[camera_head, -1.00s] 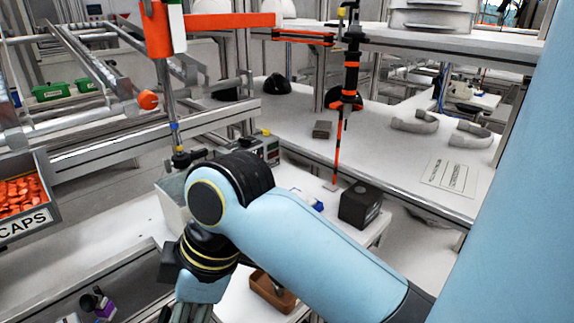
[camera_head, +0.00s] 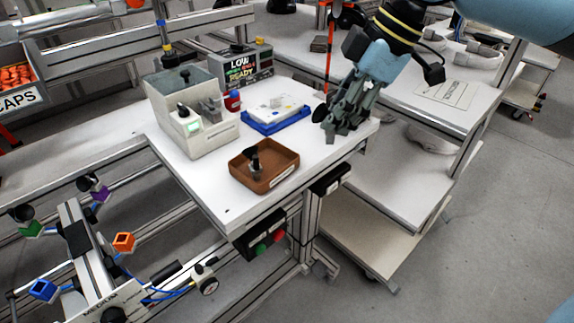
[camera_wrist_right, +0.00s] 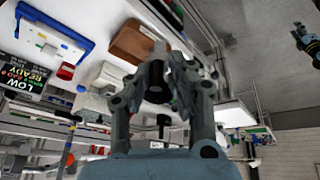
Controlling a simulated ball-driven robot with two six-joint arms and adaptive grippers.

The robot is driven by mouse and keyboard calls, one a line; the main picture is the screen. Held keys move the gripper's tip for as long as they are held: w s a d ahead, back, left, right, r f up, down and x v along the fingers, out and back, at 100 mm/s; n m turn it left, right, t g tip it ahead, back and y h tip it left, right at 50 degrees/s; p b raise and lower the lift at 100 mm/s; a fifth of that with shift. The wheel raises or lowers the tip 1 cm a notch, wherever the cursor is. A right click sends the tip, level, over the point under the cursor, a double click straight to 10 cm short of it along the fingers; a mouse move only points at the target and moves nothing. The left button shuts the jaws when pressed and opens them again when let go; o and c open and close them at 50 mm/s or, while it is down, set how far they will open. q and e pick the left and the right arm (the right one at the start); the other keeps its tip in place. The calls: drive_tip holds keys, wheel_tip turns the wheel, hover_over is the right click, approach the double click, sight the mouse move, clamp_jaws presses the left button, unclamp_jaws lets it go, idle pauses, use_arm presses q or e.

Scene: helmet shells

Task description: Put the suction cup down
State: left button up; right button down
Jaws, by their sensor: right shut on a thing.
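My right gripper (camera_head: 337,128) hangs over the right end of the white bench, near the blue-based white block. It is shut on a small black suction cup (camera_head: 319,113), largely hidden by the fingers. In the right wrist view the suction cup (camera_wrist_right: 156,92) is a dark round piece between the fingertips (camera_wrist_right: 165,72). Another black cup-like piece (camera_head: 254,163) stands in the brown tray (camera_head: 247,183), apart from my gripper. A part at the right edge of the wrist view looks like my left gripper (camera_wrist_right: 305,40); its jaws are too small to read.
A grey box-shaped device (camera_head: 196,140) and a display reading "LOW" and "READY" (camera_head: 240,68) stand on the bench. The bench front left of the brown tray is clear. A rack (camera_head: 100,255) stands lower left.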

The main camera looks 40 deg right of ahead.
drive_tip(key=d, duration=0.1)
hover_over(283, 163)
wheel_tip(283, 163, down, 7)
wheel_tip(283, 163, down, 3)
drive_tip(key=shift+r, duration=0.15)
drive_tip(key=shift+f, duration=0.55)
drive_tip(key=c, duration=1.2)
unclamp_jaws()
drive_tip(key=shift+f, duration=0.1)
drive_tip(key=b+v, duration=0.1)
drive_tip(key=v, duration=1.1)
